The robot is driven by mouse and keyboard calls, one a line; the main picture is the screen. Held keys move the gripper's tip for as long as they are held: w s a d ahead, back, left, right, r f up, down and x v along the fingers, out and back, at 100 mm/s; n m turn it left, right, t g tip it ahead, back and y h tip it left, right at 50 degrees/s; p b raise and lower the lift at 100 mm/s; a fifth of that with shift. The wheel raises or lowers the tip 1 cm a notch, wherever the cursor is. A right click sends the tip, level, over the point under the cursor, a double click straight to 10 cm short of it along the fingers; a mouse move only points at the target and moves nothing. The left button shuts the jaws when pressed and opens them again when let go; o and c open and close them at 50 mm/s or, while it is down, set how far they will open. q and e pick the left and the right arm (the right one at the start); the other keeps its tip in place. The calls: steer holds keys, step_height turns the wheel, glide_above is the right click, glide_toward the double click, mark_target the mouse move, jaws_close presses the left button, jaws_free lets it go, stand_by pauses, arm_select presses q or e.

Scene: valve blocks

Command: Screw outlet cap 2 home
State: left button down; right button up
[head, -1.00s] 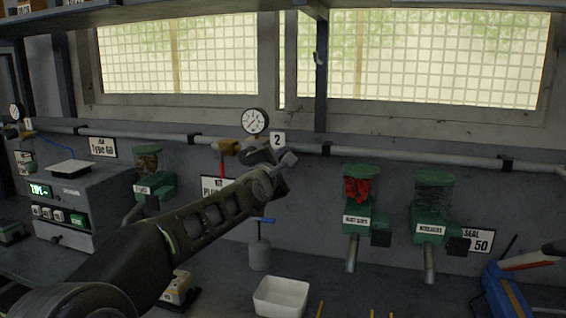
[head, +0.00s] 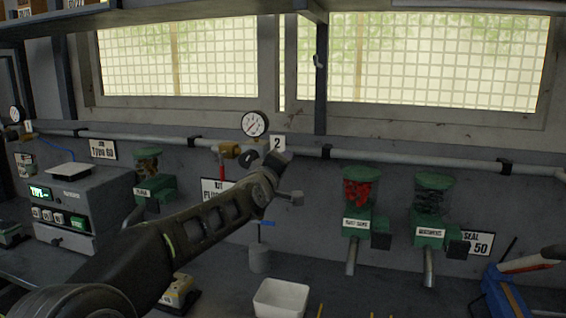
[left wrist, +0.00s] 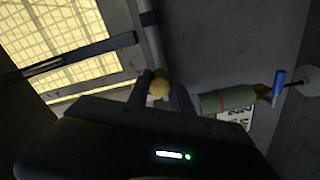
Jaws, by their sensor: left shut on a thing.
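My left gripper (head: 265,158) is raised at the wall pipe, just under the white label "2" (head: 277,143). In the left wrist view its two dark fingers (left wrist: 162,92) are shut on a small round brass cap (left wrist: 159,86). The grey pipe (left wrist: 151,42) shows just beyond the cap in that view. In the head view the gripper hides the cap and the outlet behind it. I cannot tell how far the cap sits on its thread. My right gripper is in neither view.
A pressure gauge (head: 254,124) and a brass valve (head: 230,151) with a red handle are close to the gripper. Green dispensers (head: 360,223) hang to the right. A white bin (head: 281,299) stands on the bench below. A blue stand (head: 507,290) is at the right edge.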

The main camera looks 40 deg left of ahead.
arm_select(q)
steer(key=m, duration=0.3)
steer(key=shift+f+m+p, duration=0.1)
steer(key=shift+m+p, duration=0.6)
steer(key=shift+m, duration=1.3)
steer(key=shift+f, duration=0.1)
steer(key=c, duration=1.1)
jaws_free()
steer(key=shift+c, duration=0.2)
steer(key=shift+s, duration=0.1)
steer(key=b+v, duration=0.1)
steer(key=v, duration=0.6)
steer(key=shift+s+d, duration=0.15)
steer(key=shift+s, duration=0.15)
